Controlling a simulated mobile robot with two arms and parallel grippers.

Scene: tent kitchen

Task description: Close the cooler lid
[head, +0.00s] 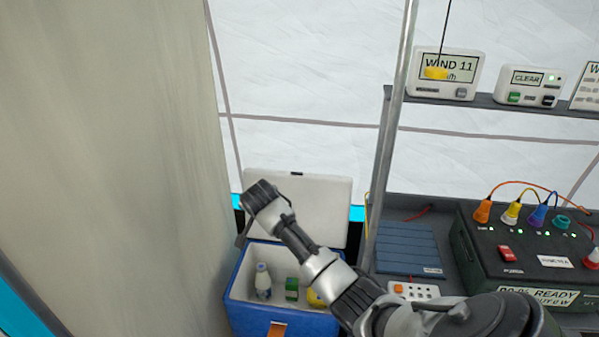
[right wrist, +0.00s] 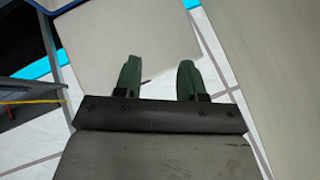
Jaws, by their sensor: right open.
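The blue cooler (head: 240,314) stands on the floor with its white lid (head: 325,208) raised, leaning up at the back. An orange latch (head: 277,330) is on its front. Inside are a white bottle (head: 263,281), a green carton (head: 292,289) and a yellow item (head: 315,298) partly hidden by my arm. My right gripper (head: 244,236) is over the cooler's left side, in front of the lid's left edge. In the right wrist view its two green fingers (right wrist: 159,64) are apart and empty, with the pale lid (right wrist: 110,32) behind them. Contact with the lid cannot be told. My left gripper is out of view.
A grey-beige curtain (head: 110,130) hangs close on the left. A metal pole (head: 390,130) stands right of the cooler. Further right, a bench holds a blue folded panel (head: 407,248), a power strip (head: 414,291) and a dark power box (head: 520,245). A shelf (head: 500,105) carries small displays.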

